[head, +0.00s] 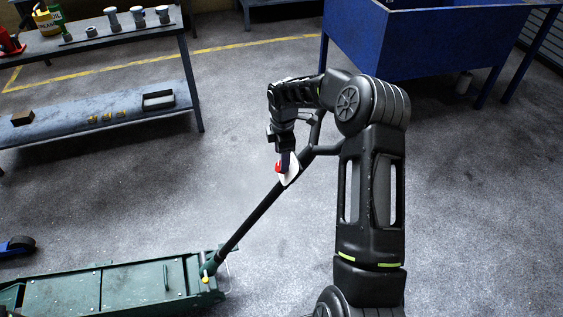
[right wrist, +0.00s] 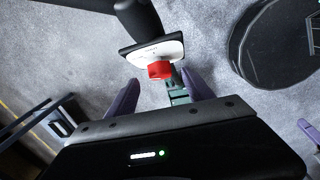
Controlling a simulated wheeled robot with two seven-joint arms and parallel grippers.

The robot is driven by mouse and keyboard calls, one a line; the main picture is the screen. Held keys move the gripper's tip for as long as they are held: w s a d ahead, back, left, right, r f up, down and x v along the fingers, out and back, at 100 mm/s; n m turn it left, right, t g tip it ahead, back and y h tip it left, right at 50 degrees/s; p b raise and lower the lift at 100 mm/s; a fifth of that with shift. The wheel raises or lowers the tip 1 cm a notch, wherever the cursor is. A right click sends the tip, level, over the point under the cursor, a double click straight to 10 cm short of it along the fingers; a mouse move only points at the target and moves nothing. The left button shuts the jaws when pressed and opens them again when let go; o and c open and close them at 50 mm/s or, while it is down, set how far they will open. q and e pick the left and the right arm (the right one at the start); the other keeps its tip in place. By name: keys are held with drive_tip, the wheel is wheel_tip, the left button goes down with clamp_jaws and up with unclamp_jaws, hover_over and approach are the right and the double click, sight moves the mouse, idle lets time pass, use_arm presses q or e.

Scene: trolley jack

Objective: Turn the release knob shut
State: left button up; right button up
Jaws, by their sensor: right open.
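The release knob (head: 278,168) is small and red. It sits on a white plate (head: 291,172) on the black handle (head: 250,220) of the green trolley jack (head: 135,284). In the right wrist view the knob (right wrist: 160,70) stands out from the white plate (right wrist: 152,52). My right gripper (head: 284,158) is at the knob, pointing down. In the right wrist view its two purple fingers are apart (right wrist: 161,79), with the knob between or just beyond their tips; contact is not clear.
The jack handle rises to a black crossbar (head: 327,150) close to my right arm. A workbench (head: 90,42) with a lower shelf stands at the left. A blue tub (head: 430,45) on legs stands at the back right. The floor between them is clear.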

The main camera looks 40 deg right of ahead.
drive_tip(key=shift+w+d+f+p, duration=0.15)
drive_tip(key=shift+f+p, duration=0.15)
drive_tip(key=shift+f, duration=1.75)
drive_tip(key=shift+c, duration=0.5)
clamp_jaws()
